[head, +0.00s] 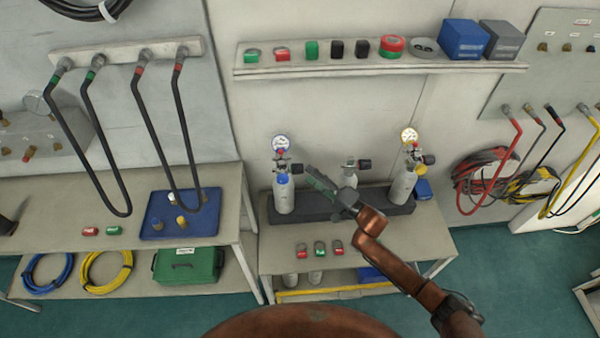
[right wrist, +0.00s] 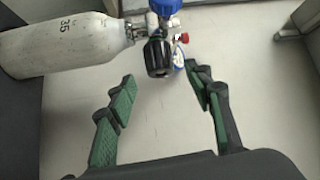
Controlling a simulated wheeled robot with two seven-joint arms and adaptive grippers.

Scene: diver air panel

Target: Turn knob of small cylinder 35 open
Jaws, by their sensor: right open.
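The small cylinder marked 35 (right wrist: 62,42) lies across the top left of the right wrist view, pale with a metal valve. Its black knob (right wrist: 158,57) faces my right gripper (right wrist: 162,88), which is open with green-padded fingers spread either side below the knob, apparently not touching it. My right gripper (head: 314,180) is just right of that knob. My left gripper is not in view.
A middle cylinder (head: 349,176) and a right cylinder (head: 403,186) stand in the same dark rack (head: 318,212) on the bench (head: 375,240). Several small tagged items lie in front. A shelf (head: 380,67) holds boxes above. Hoses hang on both sides.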

